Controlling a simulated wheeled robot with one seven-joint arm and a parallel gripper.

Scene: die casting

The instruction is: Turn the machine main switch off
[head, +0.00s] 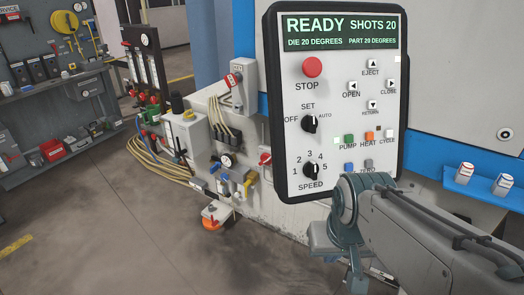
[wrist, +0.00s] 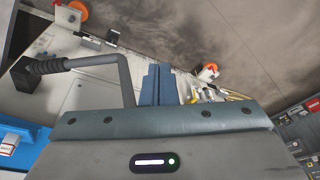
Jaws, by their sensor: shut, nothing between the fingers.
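A grey box (head: 243,97) with a red-and-white switch or tag (head: 233,79) on its front stands left of the control panel; its small lettering and exact position are unclear. The control panel (head: 285,85) shows READY and carries a black OFF/SET/AUTO selector (head: 309,124), whose pointer I cannot read surely. My gripper is low in front of the machine, below the panel in the head view, where its fingertips are not clear. In the wrist view my gripper's fingers (wrist: 159,84) are closed together and empty. The grey box is not identifiable in the wrist view.
A red STOP button (head: 312,67) and a speed knob (head: 311,170) are on the panel. A bent grey handle (wrist: 85,63) is left of my fingers in the wrist view. Hoses (head: 150,162) and valves crowd the machine's left side. The floor (head: 110,230) at left is clear.

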